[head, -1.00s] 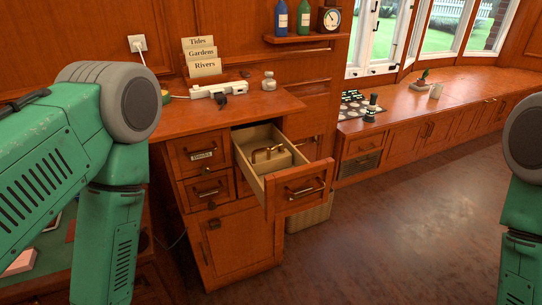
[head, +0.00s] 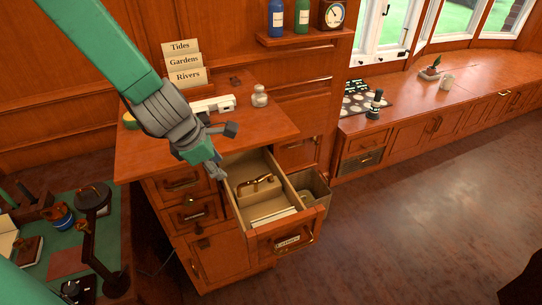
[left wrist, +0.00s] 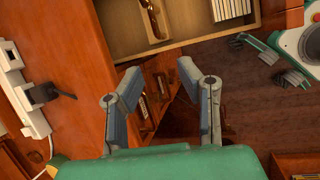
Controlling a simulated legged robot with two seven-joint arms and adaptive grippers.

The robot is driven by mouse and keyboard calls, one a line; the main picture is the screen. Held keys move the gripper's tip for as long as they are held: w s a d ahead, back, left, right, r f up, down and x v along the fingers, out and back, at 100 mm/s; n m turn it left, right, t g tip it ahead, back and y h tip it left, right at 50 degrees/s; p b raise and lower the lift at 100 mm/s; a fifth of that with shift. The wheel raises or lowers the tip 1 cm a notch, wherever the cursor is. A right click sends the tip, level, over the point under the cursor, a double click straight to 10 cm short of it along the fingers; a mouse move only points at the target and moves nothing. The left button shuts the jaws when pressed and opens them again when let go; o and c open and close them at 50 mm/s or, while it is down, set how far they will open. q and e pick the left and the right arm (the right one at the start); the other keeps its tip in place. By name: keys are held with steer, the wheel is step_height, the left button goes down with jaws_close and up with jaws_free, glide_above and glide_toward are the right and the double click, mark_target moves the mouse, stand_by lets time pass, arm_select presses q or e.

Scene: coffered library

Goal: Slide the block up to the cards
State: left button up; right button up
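The block (head: 262,200) is a pale wooden piece with a curved brass handle, standing inside the open drawer (head: 229,207). The cards (head: 272,218) are a pale row at the drawer's front end, with a gap between them and the block. The left wrist view shows the handled block (left wrist: 152,22) and the cards' edges (left wrist: 234,8). My left gripper (head: 228,153) is open and empty, above the drawer's back left part; its spread fingers also show in the left wrist view (left wrist: 157,82). My right gripper (left wrist: 268,62) appears there with fingers apart, holding nothing visible.
On the cabinet top (head: 255,124) stand a card holder marked Tides, Gardens and Rivers (head: 184,64), a white device (head: 212,105) and a small jar (head: 260,96). A green-topped desk (head: 60,235) with a lamp (head: 95,200) is at left. Open floor (head: 400,220) lies right.

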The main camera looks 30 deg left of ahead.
mark_target(243, 184)
arm_select(q)
steer(key=shift+n, duration=0.4)
steer(key=x, duration=0.4)
steer(key=w+b+x, duration=0.1)
steer(key=x, duration=0.8)
steer(key=shift+w+d+r, duration=0.2)
steer(key=shift+d+r, duration=0.05)
steer(key=shift+r, duration=0.05)
steer(key=shift+d, duration=0.1)
steer(key=shift+d, duration=0.1)
jaws_close()
